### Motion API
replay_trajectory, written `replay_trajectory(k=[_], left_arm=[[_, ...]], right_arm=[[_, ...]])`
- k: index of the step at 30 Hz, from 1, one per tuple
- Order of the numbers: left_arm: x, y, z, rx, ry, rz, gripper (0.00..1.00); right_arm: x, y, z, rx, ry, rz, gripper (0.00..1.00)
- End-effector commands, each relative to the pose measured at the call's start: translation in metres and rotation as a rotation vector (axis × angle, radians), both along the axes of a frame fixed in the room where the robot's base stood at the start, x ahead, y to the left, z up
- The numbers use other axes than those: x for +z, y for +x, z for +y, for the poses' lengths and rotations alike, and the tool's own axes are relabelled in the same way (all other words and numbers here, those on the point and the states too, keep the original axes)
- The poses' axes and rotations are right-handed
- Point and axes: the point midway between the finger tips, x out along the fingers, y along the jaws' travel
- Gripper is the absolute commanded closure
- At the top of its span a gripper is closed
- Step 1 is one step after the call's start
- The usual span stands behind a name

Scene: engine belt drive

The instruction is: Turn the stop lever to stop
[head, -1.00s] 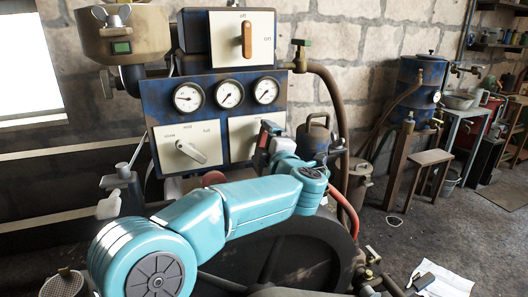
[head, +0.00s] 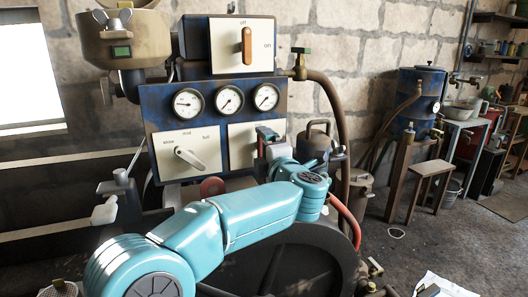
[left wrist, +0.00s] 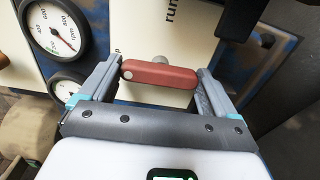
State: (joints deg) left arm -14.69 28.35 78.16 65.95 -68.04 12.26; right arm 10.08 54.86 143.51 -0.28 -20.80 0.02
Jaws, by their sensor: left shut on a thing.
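The stop lever (left wrist: 160,74) is a red bar on a pale plate (left wrist: 140,30) on the engine's blue panel. In the left wrist view it lies across the gap between the two fingers, nearly level in the picture. The word "run" shows above it, and part of a second label shows by the left finger. My left gripper (left wrist: 161,82) is shut on the lever, one finger at each end. In the head view my left gripper (head: 268,140) is in front of the right-hand plate (head: 240,145) and hides most of the lever.
Three gauges (head: 229,99) sit above the plates. A slow/mid/full lever (head: 188,158) is to the left, and an off/on switch (head: 246,46) is above. A brown hose (head: 328,90) and an oil can (head: 313,142) are close to the right of the gripper.

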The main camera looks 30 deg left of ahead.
Motion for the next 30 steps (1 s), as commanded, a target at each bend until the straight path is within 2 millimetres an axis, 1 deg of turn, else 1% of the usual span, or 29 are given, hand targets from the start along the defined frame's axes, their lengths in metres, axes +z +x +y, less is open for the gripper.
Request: replay_trajectory(k=[2, 3, 10, 14, 17, 24, 27, 30], left_arm=[[0.0, 0.0, 0.0, -0.001, -0.003, -0.002, 0.4], [0.0, 0.0, 0.0, -0.001, -0.003, -0.002, 0.0], [0.0, -0.001, -0.001, -0.001, -0.001, -0.002, 0.0], [0.0, -0.008, -0.01, -0.003, -0.002, -0.001, 0.0], [0.001, -0.021, -0.025, -0.005, -0.001, -0.001, 0.0], [0.002, -0.064, -0.074, -0.007, -0.002, -0.002, 0.0], [0.001, -0.08, -0.092, -0.006, -0.001, -0.001, 0.0], [0.001, -0.093, -0.106, -0.004, -0.001, -0.002, 0.0]], right_arm=[[0.0, 0.0, 0.0, 0.0, 0.0, 0.0, 0.57], [0.0, 0.0, 0.0, 0.0, 0.0, 0.0, 0.57], [0.0, 0.0, 0.0, 0.0, 0.0, 0.0, 0.57], [0.0, 0.0, 0.0, 0.0, 0.0, 0.0, 0.57], [0.0, 0.0, 0.0, 0.0, 0.0, 0.0, 0.57], [0.003, 0.0, 0.0, 0.0, 0.0, 0.0, 0.57], [0.004, 0.0, 0.0, 0.0, 0.0, 0.0, 0.57], [0.005, 0.0, 0.0, 0.0, 0.0, 0.0, 0.57]])
